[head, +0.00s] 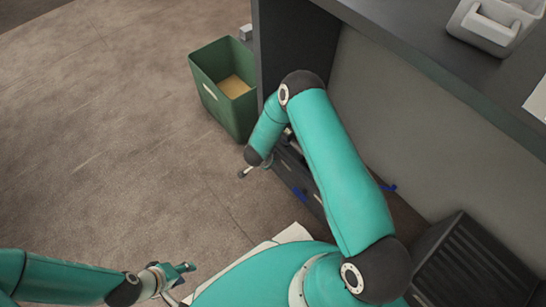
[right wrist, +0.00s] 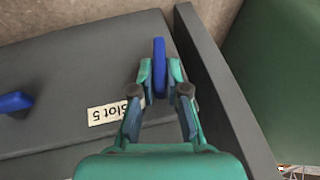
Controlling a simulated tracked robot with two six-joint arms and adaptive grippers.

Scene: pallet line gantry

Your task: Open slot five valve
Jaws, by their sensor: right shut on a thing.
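In the right wrist view, the slot five valve handle (right wrist: 159,50) is a thin blue lever standing up from a dark grey panel (right wrist: 60,60). A white "Slot 5" label (right wrist: 115,112) lies just left of it, partly covered by my gripper. My right gripper (right wrist: 161,74) has a finger on each side of the lever and is shut on it. In the head view my right arm hides this gripper and the lever. My left gripper (head: 180,270) is low at the left over the floor, away from the panel; its finger gap is unclear.
Another blue handle (right wrist: 12,103) is at the left of the right wrist view. A raised dark edge (right wrist: 225,90) runs right of the lever. A green bin (head: 222,88) stands beside the grey bench (head: 420,60). A dark ribbed box (head: 475,262) is at lower right. Floor at left is clear.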

